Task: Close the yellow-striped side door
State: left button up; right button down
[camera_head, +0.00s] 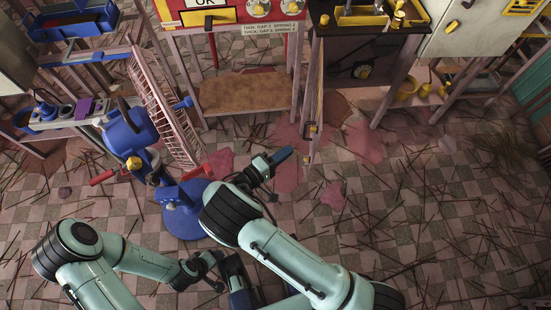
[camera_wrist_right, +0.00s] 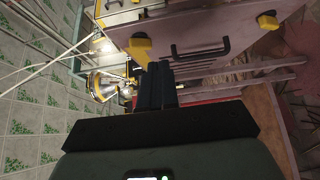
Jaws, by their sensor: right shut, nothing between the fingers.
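A thin side door (camera_head: 316,98) stands swung out from the dark-topped cabinet (camera_head: 365,60) and shows almost edge-on in the head view. A small dark fitting sits on its lower part. I cannot make out its stripes from here. My right gripper (camera_head: 287,154) is shut and empty, just left of the door's near end. In the right wrist view my shut dark fingers (camera_wrist_right: 155,72) point at a pale panel (camera_wrist_right: 180,28) with a black handle and yellow corner pieces. I cannot tell whether they touch it. My left gripper (camera_head: 237,284) is low in the head view, partly hidden.
A red-fronted machine (camera_head: 225,22) with a brown lower shelf (camera_head: 240,92) stands left of the door. A blue stand (camera_head: 182,210) and a pinkish rack (camera_head: 165,105) are further left. Thin sticks litter the tiled floor. A grey cabinet (camera_head: 470,30) stands at the right.

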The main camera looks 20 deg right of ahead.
jog(key=d, duration=0.7)
jog(key=shift+s+d, duration=0.15)
jog(key=shift+s, duration=0.05)
